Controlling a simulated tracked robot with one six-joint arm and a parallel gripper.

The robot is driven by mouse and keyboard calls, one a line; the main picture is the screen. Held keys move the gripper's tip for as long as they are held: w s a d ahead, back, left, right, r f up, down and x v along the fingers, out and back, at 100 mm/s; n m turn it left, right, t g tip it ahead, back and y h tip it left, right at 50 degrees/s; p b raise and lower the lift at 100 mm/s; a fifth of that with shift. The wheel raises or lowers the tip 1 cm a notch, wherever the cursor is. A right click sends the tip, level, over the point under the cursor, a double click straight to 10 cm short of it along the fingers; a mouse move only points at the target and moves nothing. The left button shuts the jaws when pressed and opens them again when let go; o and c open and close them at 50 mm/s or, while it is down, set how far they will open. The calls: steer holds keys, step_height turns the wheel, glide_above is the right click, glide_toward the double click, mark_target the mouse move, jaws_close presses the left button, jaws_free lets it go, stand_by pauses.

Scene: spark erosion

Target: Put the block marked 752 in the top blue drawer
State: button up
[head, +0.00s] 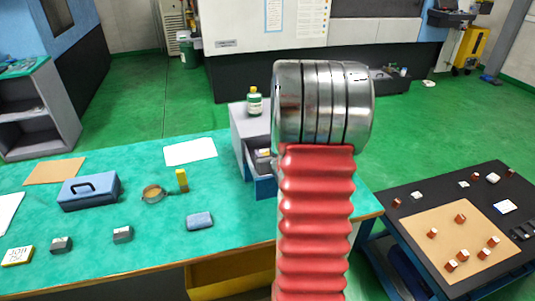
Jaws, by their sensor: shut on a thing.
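My arm, with red bellows and a metal joint, fills the middle of the head view. My gripper is hidden behind it. A grey cabinet (239,130) stands on the green bench, partly behind my arm. A blue drawer (264,187) is pulled out from its front, with small things inside, one of them pale on top (263,153). I cannot read 752 on any block. Two dark grey blocks (61,245) (123,235) and a blue-grey block (199,221) lie on the bench.
A green bottle (254,101) stands on the cabinet. A black table (400,240) at right bears several small brown blocks.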

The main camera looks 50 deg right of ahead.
steer(key=shift+f, duration=0.25)
steer(key=shift+s+a+f, duration=0.1)
steer(key=shift+s+f, duration=0.05)
steer(key=shift+f, duration=0.4)
steer(key=o, duration=1.5)
steer(key=shift+s, duration=0.1)
steer(key=shift+r, duration=0.5)
steer(key=shift+r+v, duration=0.2)
steer(key=shift+v, duration=2.75)
steer(key=shift+r+v, duration=0.2)
steer(key=shift+v, duration=2.75)
